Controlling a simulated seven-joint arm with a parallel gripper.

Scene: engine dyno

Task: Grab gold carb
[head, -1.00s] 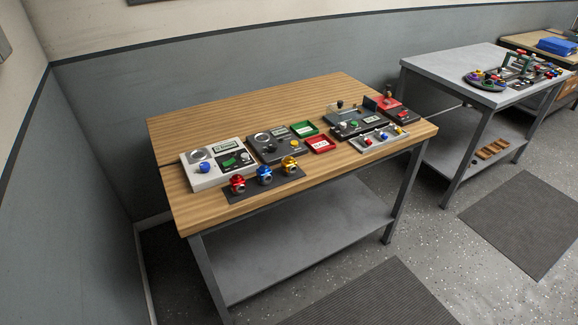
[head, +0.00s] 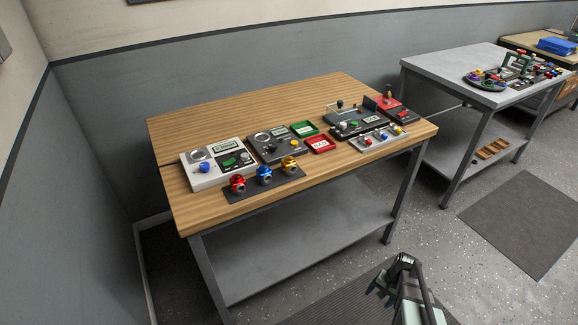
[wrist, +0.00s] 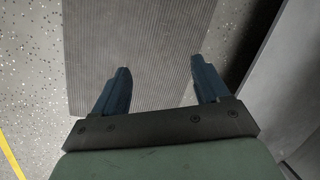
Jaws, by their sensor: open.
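The gold carb (head: 289,165) stands on a dark strip near the front edge of the wooden table in the head view. It is the rightmost of three carbs, beside the blue carb (head: 264,174) and the red carb (head: 238,184). My gripper (head: 378,287) is at the bottom of the head view, in front of the table and well apart from the carbs. In the wrist view my gripper (wrist: 160,88) is open and empty, with its two fingers spread above a ribbed floor mat. No carb shows in the wrist view.
The wooden table (head: 230,125) holds a white instrument box (head: 205,178), a dark box, green and red trays (head: 320,145) and further devices at right. A grey table (head: 440,68) stands at right. A ribbed mat (wrist: 145,40) lies on the floor. The table's back left is clear.

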